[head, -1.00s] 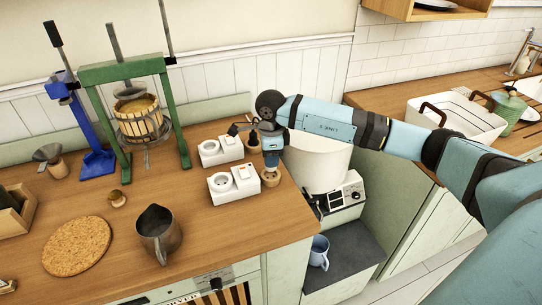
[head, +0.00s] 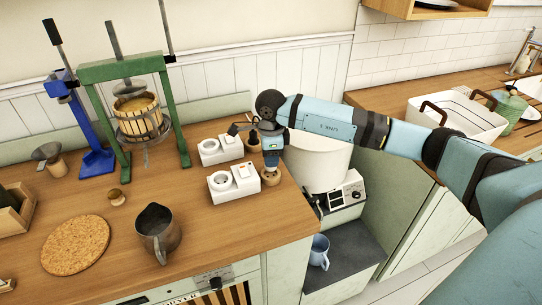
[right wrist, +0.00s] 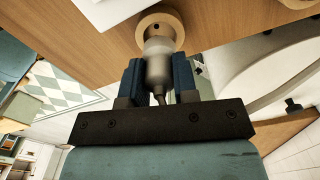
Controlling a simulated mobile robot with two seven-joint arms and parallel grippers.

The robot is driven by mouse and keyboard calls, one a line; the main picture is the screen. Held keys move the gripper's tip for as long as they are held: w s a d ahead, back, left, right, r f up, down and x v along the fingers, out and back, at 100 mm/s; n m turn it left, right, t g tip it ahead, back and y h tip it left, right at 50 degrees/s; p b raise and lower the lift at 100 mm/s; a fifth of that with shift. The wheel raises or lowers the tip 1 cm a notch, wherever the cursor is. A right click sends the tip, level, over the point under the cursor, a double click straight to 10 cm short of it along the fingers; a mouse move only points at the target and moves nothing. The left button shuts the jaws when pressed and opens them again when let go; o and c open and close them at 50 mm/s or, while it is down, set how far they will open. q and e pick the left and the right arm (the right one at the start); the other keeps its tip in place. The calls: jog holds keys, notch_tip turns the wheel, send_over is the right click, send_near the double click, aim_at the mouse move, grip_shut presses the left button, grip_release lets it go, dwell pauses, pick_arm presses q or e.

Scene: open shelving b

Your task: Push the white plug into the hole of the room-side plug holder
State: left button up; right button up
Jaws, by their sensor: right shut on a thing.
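My right gripper (head: 271,162) points down at the right end of the wooden counter. In the right wrist view its blue fingers (right wrist: 158,82) are shut on a pale grey-white cylinder with a thin stem, which I take to be the white plug (right wrist: 157,58). Its far end is over a round wooden piece (right wrist: 170,22) with a small dark hole; I cannot tell whether it is inserted. This wooden piece, likely a plug holder, also shows under the gripper in the head view (head: 270,179). My left gripper is not in view.
Two white units with round rings stand left of the gripper, one nearer (head: 234,197) and one farther (head: 221,160). A white bucket (head: 318,168) stands just right of the counter edge. A metal jug (head: 157,240) and cork mat (head: 75,245) lie farther left.

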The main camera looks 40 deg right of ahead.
jog(key=shift+f+b, duration=1.5)
jog(key=shift+f, duration=0.15)
dwell(1.8)
jog(key=o, duration=1.3)
jog(key=shift+r, duration=0.1)
jog(key=shift+r+p, duration=1.8)
jog(key=shift+r, duration=1.65)
